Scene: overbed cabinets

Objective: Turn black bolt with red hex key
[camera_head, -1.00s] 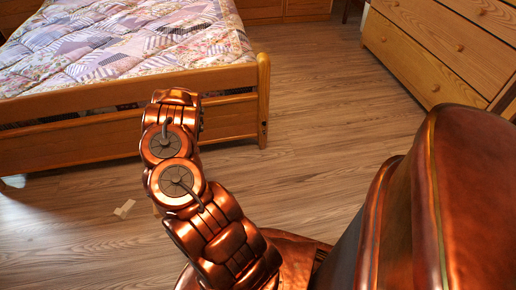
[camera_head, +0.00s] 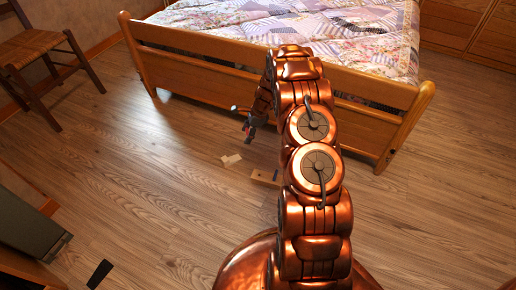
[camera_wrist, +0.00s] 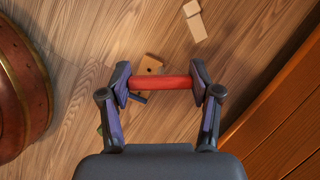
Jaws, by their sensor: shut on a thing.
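My gripper (camera_wrist: 160,82) is shut on the red hex key (camera_wrist: 162,82), whose red bar spans between the two fingertips in the wrist view. In the head view my gripper (camera_head: 250,124) hangs beyond the bend of my arm, above the floor beside the bed. A wooden block (camera_wrist: 151,66) with a dark round spot lies on the floor behind the key in the wrist view. It also shows in the head view (camera_head: 264,178), apart from the gripper. A short dark piece below the red bar may be the key's shank. I cannot clearly make out the black bolt.
Pale wood pieces (camera_head: 230,160) lie on the floor near the block. The bed (camera_head: 200,50) stands close behind my arm. A chair (camera_head: 40,62) is at the far left, and a dark green-grey object (camera_head: 28,218) at the lower left.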

